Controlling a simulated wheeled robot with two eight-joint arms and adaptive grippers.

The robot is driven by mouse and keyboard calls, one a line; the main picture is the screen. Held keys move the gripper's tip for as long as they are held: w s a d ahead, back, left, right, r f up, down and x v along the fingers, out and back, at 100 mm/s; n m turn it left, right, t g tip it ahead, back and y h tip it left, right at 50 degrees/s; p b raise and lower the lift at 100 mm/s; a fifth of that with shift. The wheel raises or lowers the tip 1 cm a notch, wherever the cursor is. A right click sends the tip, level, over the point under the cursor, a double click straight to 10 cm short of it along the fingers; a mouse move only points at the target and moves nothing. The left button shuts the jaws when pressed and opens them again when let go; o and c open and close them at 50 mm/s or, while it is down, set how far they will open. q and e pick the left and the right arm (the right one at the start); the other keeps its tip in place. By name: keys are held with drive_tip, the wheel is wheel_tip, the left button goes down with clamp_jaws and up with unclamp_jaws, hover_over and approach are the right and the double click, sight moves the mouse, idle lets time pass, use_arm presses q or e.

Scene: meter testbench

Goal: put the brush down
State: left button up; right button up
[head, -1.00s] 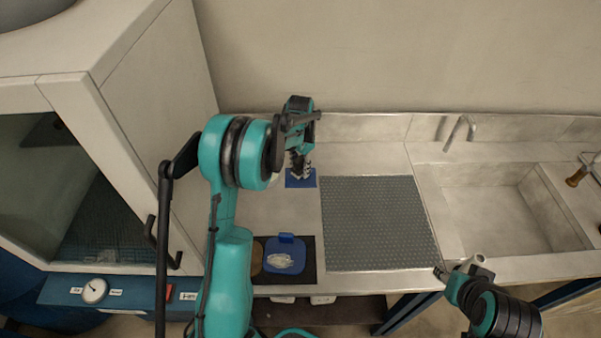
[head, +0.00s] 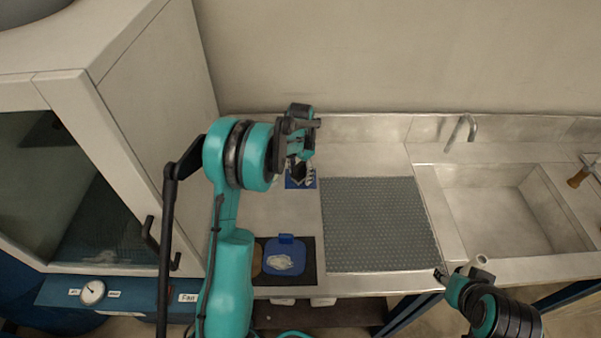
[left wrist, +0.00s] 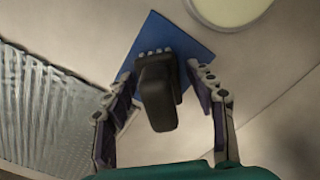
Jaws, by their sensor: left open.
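The brush (left wrist: 158,92) has a black handle and a row of pale tufts at its far end. It rests on a blue pad (left wrist: 187,37) on the worktop, with its handle toward my left wrist camera. My left gripper (left wrist: 160,88) is open, with one finger on each side of the brush and visible gaps between. In the head view my left gripper (head: 300,172) is over the blue pad (head: 300,184) and partly hides the brush. My right gripper (head: 462,268) is at the lower right, away from the brush; its jaw state is unclear.
A grey ribbed mat (head: 380,225) lies right of the pad, with a sink (head: 505,215) beyond it. A blue container (head: 285,257) on a dark mat is near the front edge. A cabinet (head: 150,90) stands left. A pale round dish (left wrist: 230,8) is near the pad.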

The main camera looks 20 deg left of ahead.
sight(300, 164)
use_arm(q)
wheel_tip(300, 164, up, 12)
drive_tip(key=shift+f+p, duration=0.1)
drive_tip(key=shift+p, duration=1.1)
drive_tip(key=s+d+r+n+t, duration=0.1)
drive_tip(key=s+d+r+t, duration=0.1)
drive_tip(key=s+d+r, duration=0.3)
drive_tip(key=s+d+r+n+t, duration=0.1)
drive_tip(key=s+r, duration=0.1)
drive_tip(key=s, duration=0.4)
drive_tip(key=s+d+r+t, duration=0.2)
drive_tip(key=s+d+r, duration=0.15)
drive_tip(key=s, duration=0.25)
drive_tip(key=s+d+f+n+t, duration=0.1)
drive_tip(key=s+d+f+t, duration=0.1)
drive_tip(key=s, duration=0.7)
drive_tip(key=shift+d+f+n, duration=0.15)
drive_tip(key=shift+f+n, duration=0.25)
drive_tip(key=shift+f, duration=0.05)
wheel_tip(300, 164, down, 6)
drive_tip(key=b, duration=0.6)
drive_tip(key=shift+f+b, duration=0.25)
drive_tip(key=shift+b, duration=0.05)
